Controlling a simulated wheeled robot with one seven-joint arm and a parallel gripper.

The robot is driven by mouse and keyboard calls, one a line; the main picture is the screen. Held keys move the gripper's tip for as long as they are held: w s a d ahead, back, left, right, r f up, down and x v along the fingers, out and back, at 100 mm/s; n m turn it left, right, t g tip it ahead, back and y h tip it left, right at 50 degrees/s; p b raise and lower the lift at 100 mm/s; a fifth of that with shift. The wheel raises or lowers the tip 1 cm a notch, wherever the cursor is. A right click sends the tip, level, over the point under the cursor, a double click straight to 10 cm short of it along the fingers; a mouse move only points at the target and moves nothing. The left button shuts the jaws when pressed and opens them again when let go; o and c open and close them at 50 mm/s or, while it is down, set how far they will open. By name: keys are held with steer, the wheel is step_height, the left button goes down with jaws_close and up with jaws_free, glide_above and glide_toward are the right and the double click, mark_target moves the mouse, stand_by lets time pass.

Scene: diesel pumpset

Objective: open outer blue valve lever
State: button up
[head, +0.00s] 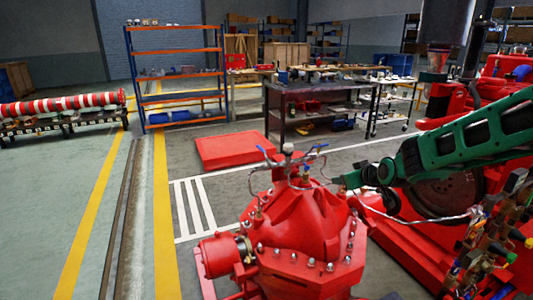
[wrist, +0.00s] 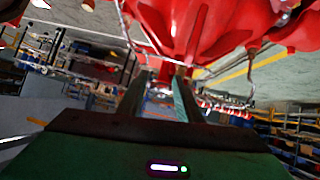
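The red pump casing (head: 300,225) stands at the lower centre of the head view, with small valves on thin pipes at its top. One blue lever (head: 318,148) is at the upper right of these pipes, and another blue lever (head: 264,152) is at the upper left. A smaller blue piece shows between them, lower down. My gripper (head: 337,181) is just right of the pipe cluster, apart from the upper right lever and lower than it. In the wrist view my gripper (wrist: 160,88) has its two dark fingers apart, with no lever clearly held between them.
The red engine (head: 495,75) and coloured fittings (head: 490,250) crowd the right side near my green arm. A blue-orange shelf (head: 180,85), a workbench (head: 310,100) and a red floor plate (head: 235,149) stand behind. The floor at left is mostly clear.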

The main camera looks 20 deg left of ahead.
steer(key=w+a+n+t+y, duration=0.1)
steer(key=w+a+y, duration=0.15)
steer(key=a, duration=0.85)
steer(key=t+y, duration=0.3)
steer(key=y, duration=0.1)
glide_toward(265, 152)
steer(key=x, duration=0.2)
steer(key=shift+m+h, duration=0.25)
steer(key=shift+m, duration=0.05)
steer(key=x, duration=1.1)
steer(key=shift+c, duration=0.6)
